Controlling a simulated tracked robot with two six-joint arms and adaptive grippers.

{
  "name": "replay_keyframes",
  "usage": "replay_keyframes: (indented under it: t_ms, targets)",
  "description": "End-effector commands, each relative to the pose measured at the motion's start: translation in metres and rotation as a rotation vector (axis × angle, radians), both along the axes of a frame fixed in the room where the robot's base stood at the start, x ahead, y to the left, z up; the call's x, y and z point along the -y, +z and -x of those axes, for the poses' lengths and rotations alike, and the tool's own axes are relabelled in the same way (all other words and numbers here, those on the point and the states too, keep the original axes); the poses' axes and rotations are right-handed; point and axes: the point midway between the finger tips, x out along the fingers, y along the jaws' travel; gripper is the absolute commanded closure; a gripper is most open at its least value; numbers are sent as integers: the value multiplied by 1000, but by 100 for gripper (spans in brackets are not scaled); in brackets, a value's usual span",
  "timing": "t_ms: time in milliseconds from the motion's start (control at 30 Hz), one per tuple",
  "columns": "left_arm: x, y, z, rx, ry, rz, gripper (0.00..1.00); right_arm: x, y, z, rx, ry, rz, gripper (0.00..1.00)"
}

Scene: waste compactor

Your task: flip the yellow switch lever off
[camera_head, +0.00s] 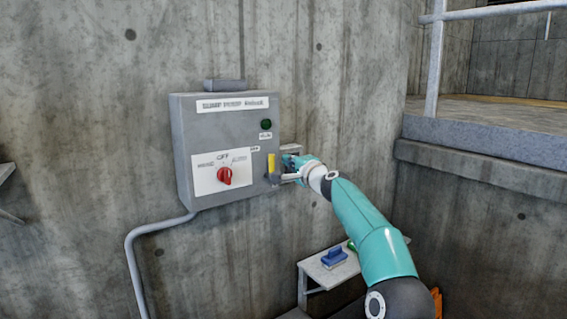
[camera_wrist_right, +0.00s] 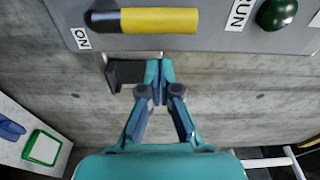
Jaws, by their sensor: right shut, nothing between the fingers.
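The yellow switch lever (camera_head: 271,163) stands upright on the front of the grey control box (camera_head: 218,185), near its right edge. In the right wrist view the lever (camera_wrist_right: 160,20) lies across the top, with its dark mount (camera_wrist_right: 103,17) at its left end. My right gripper (camera_wrist_right: 158,68) is shut and empty, its fingertips just below the box edge, apart from the lever in that picture. My left gripper is not in view.
The box carries a red knob (camera_head: 224,176) and a green lamp (camera_head: 266,125). A dark bracket-like piece (camera_wrist_right: 125,73) is beside my fingertips. A small shelf (camera_head: 330,268) with a blue object (camera_head: 334,257) stands below. A concrete ledge (camera_head: 490,140) is at the right.

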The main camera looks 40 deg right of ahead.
Motion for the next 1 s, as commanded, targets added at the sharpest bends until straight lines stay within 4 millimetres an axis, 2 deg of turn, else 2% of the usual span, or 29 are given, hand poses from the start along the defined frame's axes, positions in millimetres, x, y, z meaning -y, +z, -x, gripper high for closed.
replay_keyframes:
  t_ms: [33, 100, 267, 533, 733, 1000]
  targets:
    - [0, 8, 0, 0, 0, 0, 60, 9, 2, -1, -1, -3, 1, 100]
    - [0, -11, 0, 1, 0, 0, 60, 6, -4, 9, 3, -1, 3, 100]
    - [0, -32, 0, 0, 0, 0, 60, 1, -5, 29, 3, 0, 2, 100]
    - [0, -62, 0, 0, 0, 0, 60, -8, -3, 74, 3, -1, 2, 100]
    - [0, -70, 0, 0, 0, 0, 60, -11, -1, 94, 1, -2, 1, 100]
    - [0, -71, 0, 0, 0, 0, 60, -12, 0, 99, 0, -3, 1, 100]
